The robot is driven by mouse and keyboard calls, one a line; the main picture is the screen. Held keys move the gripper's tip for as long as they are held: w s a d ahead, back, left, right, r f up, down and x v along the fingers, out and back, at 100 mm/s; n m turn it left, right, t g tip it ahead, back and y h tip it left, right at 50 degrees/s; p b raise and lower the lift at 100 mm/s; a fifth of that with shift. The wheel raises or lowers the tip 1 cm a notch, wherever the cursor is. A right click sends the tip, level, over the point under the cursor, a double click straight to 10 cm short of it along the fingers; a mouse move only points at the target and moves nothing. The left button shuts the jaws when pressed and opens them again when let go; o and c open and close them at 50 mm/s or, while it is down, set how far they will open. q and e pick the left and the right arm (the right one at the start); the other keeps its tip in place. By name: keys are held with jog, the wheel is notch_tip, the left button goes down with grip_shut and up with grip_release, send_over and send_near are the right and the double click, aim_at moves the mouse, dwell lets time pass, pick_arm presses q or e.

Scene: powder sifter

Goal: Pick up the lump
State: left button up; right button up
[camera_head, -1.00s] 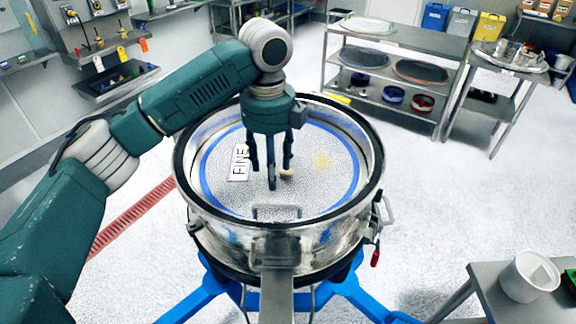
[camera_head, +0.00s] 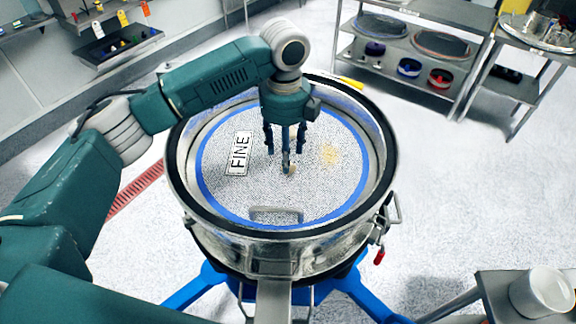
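The lump (camera_head: 292,169) is a small tan piece on the speckled mesh of the sifter (camera_head: 335,185), near its middle. My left gripper (camera_head: 286,158) hangs point-down over the mesh from the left arm. Its dark fingers stand apart, so it looks open. The front fingertip is right at the lump and partly hides it. I cannot tell whether they touch. My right gripper is not in view.
The sifter's tall metal rim (camera_head: 385,150) surrounds the mesh. A FINE label (camera_head: 239,153) lies left of the gripper and a pale yellow powder patch (camera_head: 330,155) to its right. A white container (camera_head: 541,292) stands on a side table at lower right.

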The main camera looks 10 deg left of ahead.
pick_arm(q)
jog(key=f, duration=0.1)
jog(key=f+p, duration=0.1)
jog(key=f, duration=0.1)
jog(key=f+p, duration=0.1)
jog(key=f, duration=0.1)
jog(key=shift+w+d, duration=0.25)
jog(key=shift+d, duration=0.05)
jog(key=c, duration=0.9)
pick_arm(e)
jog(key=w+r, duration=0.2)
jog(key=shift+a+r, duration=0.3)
